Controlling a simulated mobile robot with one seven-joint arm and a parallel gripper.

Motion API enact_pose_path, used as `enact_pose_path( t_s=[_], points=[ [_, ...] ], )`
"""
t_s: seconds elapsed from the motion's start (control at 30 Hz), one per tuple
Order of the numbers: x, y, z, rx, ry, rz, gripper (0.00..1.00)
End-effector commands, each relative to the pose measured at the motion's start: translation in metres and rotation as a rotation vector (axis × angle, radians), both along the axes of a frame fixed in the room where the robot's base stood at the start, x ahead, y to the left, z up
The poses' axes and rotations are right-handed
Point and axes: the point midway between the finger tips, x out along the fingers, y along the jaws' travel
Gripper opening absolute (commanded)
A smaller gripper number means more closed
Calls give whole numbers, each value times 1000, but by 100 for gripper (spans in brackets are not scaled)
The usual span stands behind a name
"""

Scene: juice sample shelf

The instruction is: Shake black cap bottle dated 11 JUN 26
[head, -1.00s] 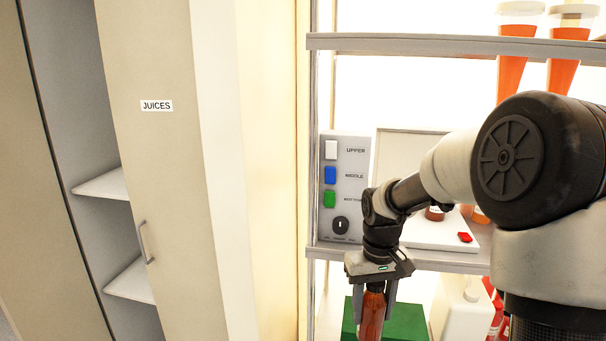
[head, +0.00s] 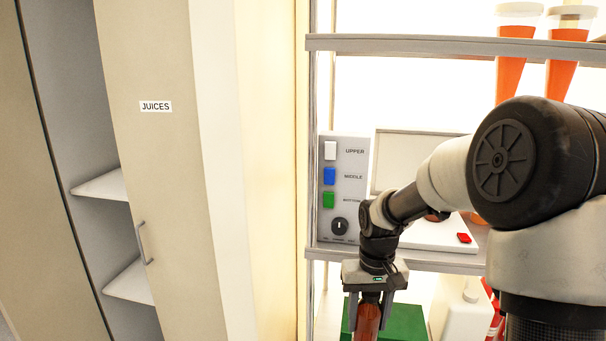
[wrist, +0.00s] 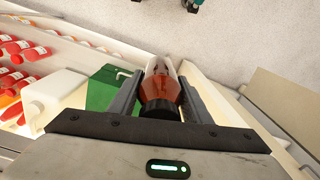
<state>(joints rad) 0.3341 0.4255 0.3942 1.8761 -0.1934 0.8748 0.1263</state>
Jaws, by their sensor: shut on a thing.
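My gripper (head: 369,297) points down and is shut on a bottle of orange-red juice (head: 367,322) in the head view, whose lower part is cut off by the frame edge. In the wrist view the same bottle (wrist: 161,88) sits between the two fingers, with a black cap (wrist: 160,108) toward the palm. The bottle looks clear above its juice at the far end. No date label on it can be read.
A cabinet door marked JUICES (head: 160,180) stands at left beside open shelves. A control box (head: 342,190) with white, blue and green buttons stands on the rack (head: 440,259). A green box (head: 405,322) and a white container (head: 457,315) are lower. Red-capped bottles (wrist: 20,60) lie left in the wrist view.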

Motion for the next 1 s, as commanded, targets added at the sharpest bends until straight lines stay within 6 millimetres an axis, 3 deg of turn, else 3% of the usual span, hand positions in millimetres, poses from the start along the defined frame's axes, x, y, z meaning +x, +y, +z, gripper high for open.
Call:
enact_pose_path(
  t_s=[0.03, 0.07, 0.13, 0.17, 0.2, 0.27, 0.3, 0.33, 0.4, 0.43, 0.5, 1.0],
  points=[
    [-12, -64, 1, -16, 3, -49, 14],
    [-14, -72, 0, -13, 3, -42, 14],
    [-2, -12, 0, -6, 2, -2, 14],
    [2, 7, -1, -7, 2, -6, 14],
    [2, 3, 0, -11, 3, -22, 14],
    [-10, -58, 1, -17, 3, -49, 14],
    [-14, -72, 0, -13, 3, -42, 14],
    [-10, -56, 0, -10, 3, -22, 14],
    [2, 7, -1, -7, 2, -5, 14],
    [3, 11, 0, -9, 3, -15, 14],
    [2, 3, 0, -12, 3, -26, 14],
    [2, 3, 0, -11, 2, -26, 14]
  ],
)
